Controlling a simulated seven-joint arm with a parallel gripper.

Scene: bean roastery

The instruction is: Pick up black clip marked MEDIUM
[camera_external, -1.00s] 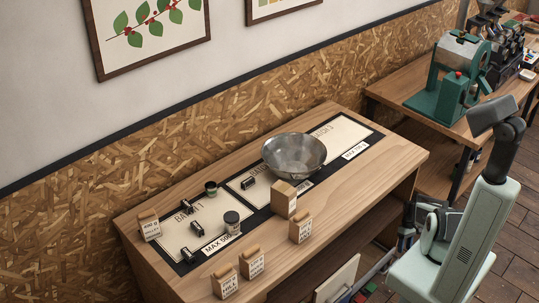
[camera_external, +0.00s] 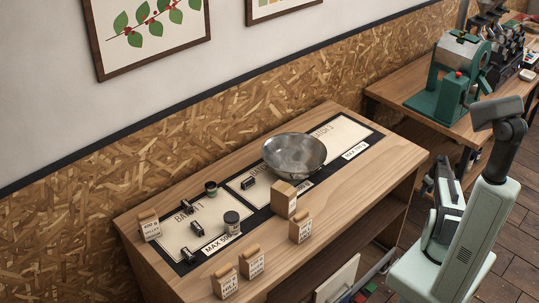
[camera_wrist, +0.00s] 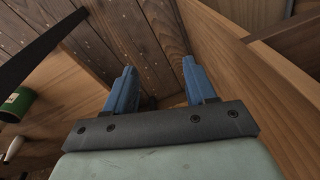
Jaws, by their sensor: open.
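Several small black clips sit on the dark-bordered mat on the bench in the external view: one at the upper left (camera_external: 185,206), one in the left middle (camera_external: 197,229), one near the front left edge (camera_external: 188,255), and one farther right (camera_external: 248,183). Their markings are too small to read, so I cannot tell which says MEDIUM. My gripper's two blue fingers (camera_wrist: 158,72) are apart and empty in the wrist view. No clip is visible there. In the external view my arm is right of the bench, well away from the clips.
The wrist view shows wooden panels (camera_wrist: 245,70), the plank floor (camera_wrist: 140,40) and a green cylinder (camera_wrist: 16,103).

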